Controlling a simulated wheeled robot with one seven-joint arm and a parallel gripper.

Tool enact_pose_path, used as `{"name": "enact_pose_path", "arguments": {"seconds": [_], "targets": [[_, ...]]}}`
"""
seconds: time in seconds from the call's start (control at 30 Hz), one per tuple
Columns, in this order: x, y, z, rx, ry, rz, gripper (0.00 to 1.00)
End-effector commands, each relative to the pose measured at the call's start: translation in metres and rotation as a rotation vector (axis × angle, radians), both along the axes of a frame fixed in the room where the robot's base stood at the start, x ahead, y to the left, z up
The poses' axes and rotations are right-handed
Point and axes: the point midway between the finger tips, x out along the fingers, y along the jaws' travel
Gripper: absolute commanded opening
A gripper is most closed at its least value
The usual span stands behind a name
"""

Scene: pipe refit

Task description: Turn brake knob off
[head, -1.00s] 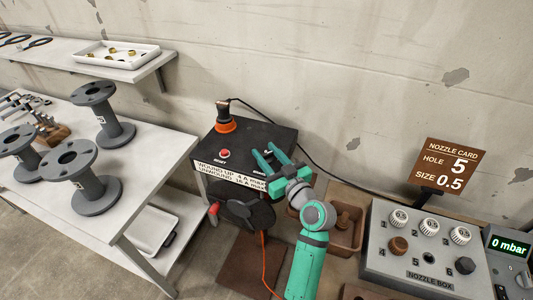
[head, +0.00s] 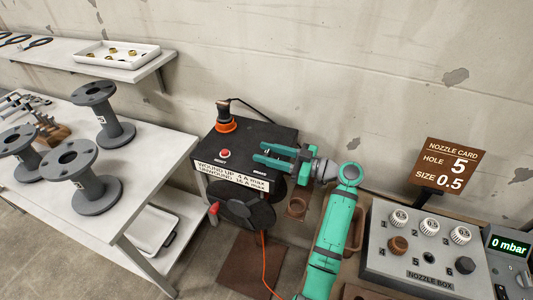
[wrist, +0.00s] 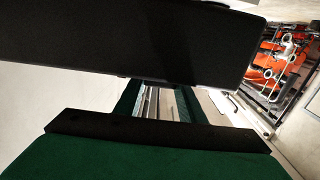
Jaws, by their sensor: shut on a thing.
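The black-topped reel box (head: 262,133) stands against the wall, with a white label strip on its front edge. The brake marking (head: 260,171) is at the right of its top. My gripper (head: 258,154) reaches in from the right, its green fingers low over the box just behind that marking. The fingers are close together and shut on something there. The brake knob itself is hidden by them, so its setting cannot be read.
A red reset button (head: 225,153) and a black-and-orange plug (head: 225,119) are on the box's left side. A black reel (head: 248,212) with an orange cable hangs below. The nozzle box (head: 420,255) stands right of my arm; the spool table (head: 130,170) is at left.

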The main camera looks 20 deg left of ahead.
Motion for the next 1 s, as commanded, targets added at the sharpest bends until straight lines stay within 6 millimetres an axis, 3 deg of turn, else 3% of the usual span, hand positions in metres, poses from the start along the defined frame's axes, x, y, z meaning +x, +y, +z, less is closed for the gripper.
{"name": "enact_pose_path", "arguments": {"seconds": [0.5, 0.53, 0.6, 0.83, 1.0], "targets": [[-0.002, 0.002, -0.002, -0.002, 0.003, 0.025, 0.14], [-0.002, 0.002, -0.002, -0.002, 0.003, 0.025, 0.38], [-0.002, 0.002, -0.002, -0.002, 0.003, 0.025, 0.55], [-0.001, 0.001, -0.001, -0.001, 0.002, 0.023, 0.55], [0.002, -0.015, -0.001, 0.0, 0.002, 0.008, 0.55]]}}
